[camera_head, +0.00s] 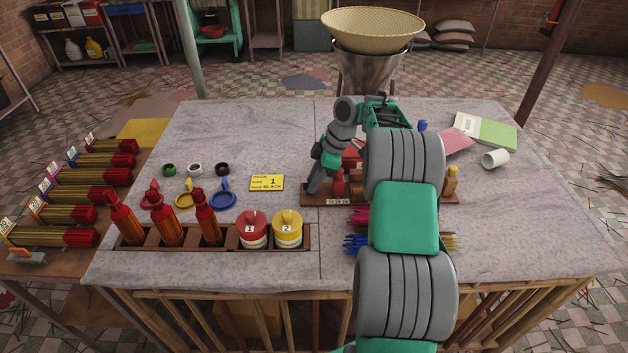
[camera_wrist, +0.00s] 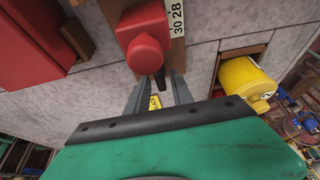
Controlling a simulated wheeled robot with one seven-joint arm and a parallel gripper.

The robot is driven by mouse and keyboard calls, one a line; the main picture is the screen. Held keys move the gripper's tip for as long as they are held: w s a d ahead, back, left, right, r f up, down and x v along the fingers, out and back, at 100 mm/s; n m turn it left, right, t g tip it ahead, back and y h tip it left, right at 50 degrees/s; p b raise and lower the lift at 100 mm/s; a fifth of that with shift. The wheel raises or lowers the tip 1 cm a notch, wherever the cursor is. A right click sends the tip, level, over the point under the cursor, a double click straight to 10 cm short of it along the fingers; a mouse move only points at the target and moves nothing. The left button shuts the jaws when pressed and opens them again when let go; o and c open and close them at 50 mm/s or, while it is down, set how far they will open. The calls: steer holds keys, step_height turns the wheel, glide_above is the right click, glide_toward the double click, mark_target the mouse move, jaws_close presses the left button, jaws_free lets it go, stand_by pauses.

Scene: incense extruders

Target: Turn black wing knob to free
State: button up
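The black knob cannot be made out there, and my arm hides much of the stand.
A yellow card (camera_head: 267,183) reading 1 and BLACK lies left of the stand. A wooden rack (camera_head: 318,231) holds red extruders (camera_head: 168,225), a red jar (camera_head: 252,230) and a yellow jar (camera_head: 288,229). Coloured rings and a black ring (camera_head: 222,169) lie behind it. A white cup (camera_head: 494,159) lies at right.

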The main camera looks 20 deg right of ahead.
steer(key=shift+o, duration=0.4)
steer(key=p+v, duration=0.1)
steer(key=v, duration=0.6)
steer(key=shift+d+r+p, duration=0.15)
steer(key=shift+r+p, duration=0.2)
